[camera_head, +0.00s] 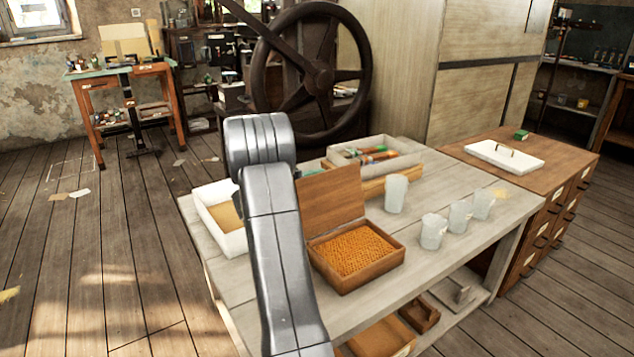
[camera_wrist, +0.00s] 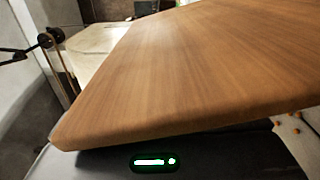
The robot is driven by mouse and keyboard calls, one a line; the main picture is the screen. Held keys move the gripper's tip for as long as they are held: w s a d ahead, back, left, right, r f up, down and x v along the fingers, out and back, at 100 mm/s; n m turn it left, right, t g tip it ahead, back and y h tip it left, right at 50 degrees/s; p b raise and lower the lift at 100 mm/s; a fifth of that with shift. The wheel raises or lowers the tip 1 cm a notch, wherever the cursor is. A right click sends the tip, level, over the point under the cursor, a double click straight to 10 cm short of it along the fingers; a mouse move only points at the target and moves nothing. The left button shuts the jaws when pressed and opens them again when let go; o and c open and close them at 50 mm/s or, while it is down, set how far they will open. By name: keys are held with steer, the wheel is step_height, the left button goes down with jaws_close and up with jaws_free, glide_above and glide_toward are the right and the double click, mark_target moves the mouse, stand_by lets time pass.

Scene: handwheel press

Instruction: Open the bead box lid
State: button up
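The bead box (camera_head: 372,280) is a brown wooden box on the workbench, full of small orange beads (camera_head: 354,249). Its lid (camera_head: 331,198) is raised and stands about upright at the back edge, leaning slightly back. In the wrist view the lid (camera_wrist: 190,70) fills most of the picture as a close wooden panel, and a few beads (camera_wrist: 295,130) show at the right. The dark housing of my gripper (camera_wrist: 210,160), with a green light, lies just below the lid's edge. My gripper's fingers are hidden in both views, so contact with the lid cannot be told.
On the workbench (camera_head: 440,258) stand a white tray (camera_head: 229,240) on the left, a divided tray (camera_head: 350,158) with tools behind, and several translucent cups (camera_head: 396,194) to the right. A large handwheel (camera_head: 357,72) stands behind. The bench's front right is clear.

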mark_target(316, 183)
steer(key=shift+w+d, duration=0.15)
steer(key=shift+d, duration=0.1)
jaws_close()
steer(key=b, duration=0.1)
steer(key=s+d+b, duration=0.1)
steer(key=b, duration=0.1)
steer(key=shift+s+r, duration=0.15)
steer(key=shift+s, duration=0.1)
steer(key=shift+s+d+r+m+b, duration=0.3)
steer(key=shift+s+r+m+b, duration=0.2)
steer(key=shift+m+b, duration=0.3)
